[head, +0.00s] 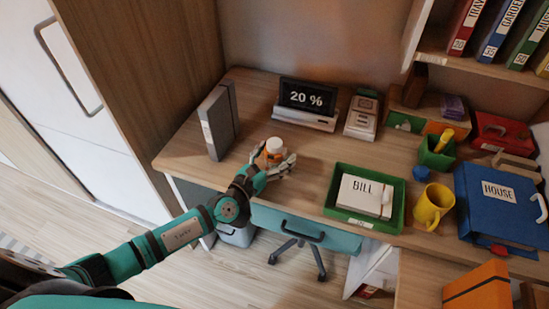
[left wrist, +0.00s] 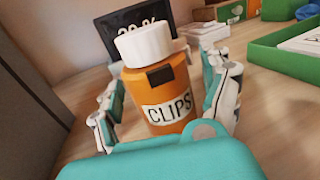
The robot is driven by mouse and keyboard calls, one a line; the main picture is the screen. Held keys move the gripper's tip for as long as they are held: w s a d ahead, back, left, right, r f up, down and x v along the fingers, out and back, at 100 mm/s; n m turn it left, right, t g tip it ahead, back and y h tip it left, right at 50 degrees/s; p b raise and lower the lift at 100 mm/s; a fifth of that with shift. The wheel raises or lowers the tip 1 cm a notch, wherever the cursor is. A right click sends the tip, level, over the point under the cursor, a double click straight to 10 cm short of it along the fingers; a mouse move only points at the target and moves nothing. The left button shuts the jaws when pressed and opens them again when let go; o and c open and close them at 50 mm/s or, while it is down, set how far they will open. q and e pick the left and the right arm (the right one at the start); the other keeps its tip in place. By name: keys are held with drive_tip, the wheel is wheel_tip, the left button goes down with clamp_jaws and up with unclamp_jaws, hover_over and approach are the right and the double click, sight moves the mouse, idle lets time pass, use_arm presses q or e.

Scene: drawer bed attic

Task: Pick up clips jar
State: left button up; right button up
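The clips jar is an orange jar (head: 272,153) with a white lid and a CLIPS label. It stands upright on the desk (head: 318,150), toward its left part. The left wrist view shows the jar (left wrist: 160,95) close up, its label facing the camera. My left gripper (head: 272,164) is at desk height around the jar. In the left wrist view its fingers (left wrist: 168,100) are spread, one on each side of the jar. Firm contact does not show. My right gripper is not in view.
A grey binder (head: 218,120) stands left of the jar. A 20 % display (head: 306,105) is behind it. A green tray (head: 400,212) with a BILL box and a yellow mug (head: 432,206) are to the right. The teal drawer (head: 305,229) is below.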

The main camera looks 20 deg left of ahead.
use_arm(q)
drive_tip(key=c, duration=1.3)
drive_tip(key=shift+o, duration=0.2)
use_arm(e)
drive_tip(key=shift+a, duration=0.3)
use_arm(q)
drive_tip(key=shift+r, duration=0.1)
